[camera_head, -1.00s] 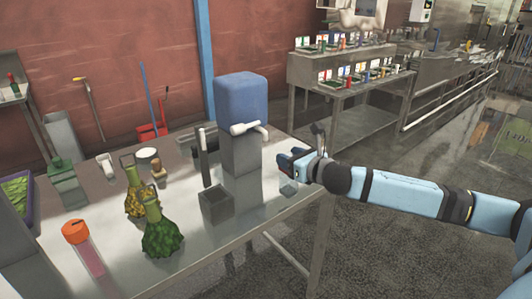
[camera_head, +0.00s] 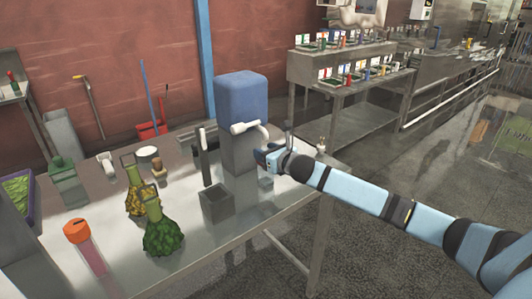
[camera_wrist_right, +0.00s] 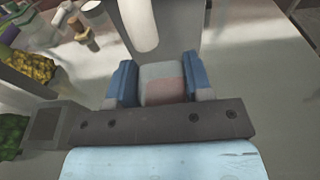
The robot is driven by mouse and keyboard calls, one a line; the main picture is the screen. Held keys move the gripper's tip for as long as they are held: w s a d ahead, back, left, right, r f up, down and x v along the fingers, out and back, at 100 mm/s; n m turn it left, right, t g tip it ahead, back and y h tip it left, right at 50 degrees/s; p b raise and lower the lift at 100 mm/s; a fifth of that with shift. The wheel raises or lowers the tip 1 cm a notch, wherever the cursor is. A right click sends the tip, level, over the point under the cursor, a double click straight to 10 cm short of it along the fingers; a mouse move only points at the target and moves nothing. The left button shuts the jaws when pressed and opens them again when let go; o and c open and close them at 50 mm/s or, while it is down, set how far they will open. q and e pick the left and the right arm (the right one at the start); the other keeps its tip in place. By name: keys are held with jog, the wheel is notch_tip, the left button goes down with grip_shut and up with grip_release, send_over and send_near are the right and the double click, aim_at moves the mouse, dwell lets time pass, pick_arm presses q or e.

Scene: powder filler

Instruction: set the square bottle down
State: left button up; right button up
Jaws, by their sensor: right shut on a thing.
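My right gripper (camera_head: 268,158) is beside the grey filler column, at its right side under the white spout. In the right wrist view its two blue fingers (camera_wrist_right: 162,82) are shut on the square bottle (camera_wrist_right: 162,84), a pale, pinkish block between them. In the head view the bottle is mostly hidden or too faint to make out, so I cannot tell whether its base touches the table. The powder filler has a blue hopper (camera_head: 241,98) and a white spout (camera_head: 240,128). My left gripper is not in view.
A grey open box (camera_head: 216,203) stands in front of the filler. Yellow (camera_head: 137,200) and green (camera_head: 163,238) flasks and an orange-capped bottle (camera_head: 77,232) stand to the left on the metal table (camera_head: 215,255). A small item (camera_head: 321,143) stands near the table's far right corner.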

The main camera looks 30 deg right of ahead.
jog(key=o, duration=1.3)
jog(key=shift+s, duration=0.1)
jog(key=s+r, duration=0.2)
jog(key=s, duration=0.9)
jog(key=s+a+f+m+g, duration=0.1)
jog(key=s+a+f+m, duration=0.2)
jog(key=f+m, duration=0.25)
jog(key=s+a+f+m+g+y, duration=0.1)
jog(key=s+a+f+m, duration=0.25)
jog(key=f, duration=0.25)
jog(key=s+a+f+m+g, duration=0.1)
jog(key=s+a+f+m, duration=0.2)
jog(key=f+m, duration=0.25)
jog(key=s+a+f+m+g, duration=0.1)
jog(key=s+a+f+m, duration=0.3)
jog(key=s+a+m, duration=0.1)
jog(key=s+a+f+m, duration=0.4)
jog(key=s+a+m, duration=0.1)
jog(key=m, duration=0.3)
jog(key=s+a+f+m+g+y, duration=0.1)
jog(key=s+a+f+m, duration=0.4)
jog(key=s+m, duration=0.1)
jog(key=shift+s+m+g+b, duration=0.3)
jog(key=shift+m+b, duration=0.05)
jog(key=shift+m, duration=0.2)
